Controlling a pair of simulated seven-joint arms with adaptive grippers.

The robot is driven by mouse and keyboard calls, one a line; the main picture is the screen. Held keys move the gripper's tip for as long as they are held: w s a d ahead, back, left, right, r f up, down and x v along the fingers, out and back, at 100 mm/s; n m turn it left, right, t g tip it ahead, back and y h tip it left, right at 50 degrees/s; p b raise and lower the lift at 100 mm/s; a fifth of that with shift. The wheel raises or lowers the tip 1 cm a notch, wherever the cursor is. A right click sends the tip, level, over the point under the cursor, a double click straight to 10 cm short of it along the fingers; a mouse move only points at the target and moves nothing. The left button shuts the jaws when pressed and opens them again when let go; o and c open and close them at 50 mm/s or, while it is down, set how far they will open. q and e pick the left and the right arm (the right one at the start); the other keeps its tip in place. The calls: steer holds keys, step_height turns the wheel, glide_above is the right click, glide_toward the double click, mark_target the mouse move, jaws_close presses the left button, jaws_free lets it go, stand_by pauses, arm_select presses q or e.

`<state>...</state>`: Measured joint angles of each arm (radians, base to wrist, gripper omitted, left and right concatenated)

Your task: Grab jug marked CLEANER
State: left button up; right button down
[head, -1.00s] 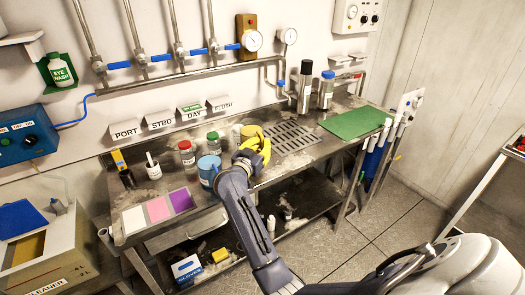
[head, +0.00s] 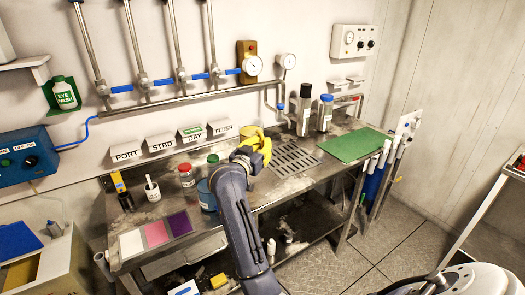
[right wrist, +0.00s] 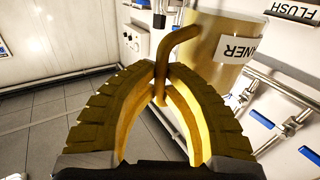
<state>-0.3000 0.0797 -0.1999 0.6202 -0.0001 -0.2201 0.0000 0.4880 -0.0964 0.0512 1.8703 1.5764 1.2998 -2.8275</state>
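The jug marked CLEANER (right wrist: 220,38) is tan, with a white label partly cut off and a curved brown handle (right wrist: 178,38) in the right wrist view. In the head view its rim (head: 250,130) shows just behind my right gripper (head: 262,147), at the back of the steel bench. In the right wrist view the yellow, ridged fingers of my right gripper (right wrist: 161,72) close at their tips on the handle, which passes between them. I cannot tell whether the jug's base touches the bench. My left gripper is not in view.
A blue mug (head: 206,196), partly hidden by my arm, and a red-lidded jar (head: 187,178) stand left of the gripper. The drain grate (head: 294,158) and green mat (head: 355,145) lie right. Signs PORT, STBD, DAY, FLUSH (head: 222,128) stand behind, below pipes.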

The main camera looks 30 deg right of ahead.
steer(key=shift+r, duration=1.85)
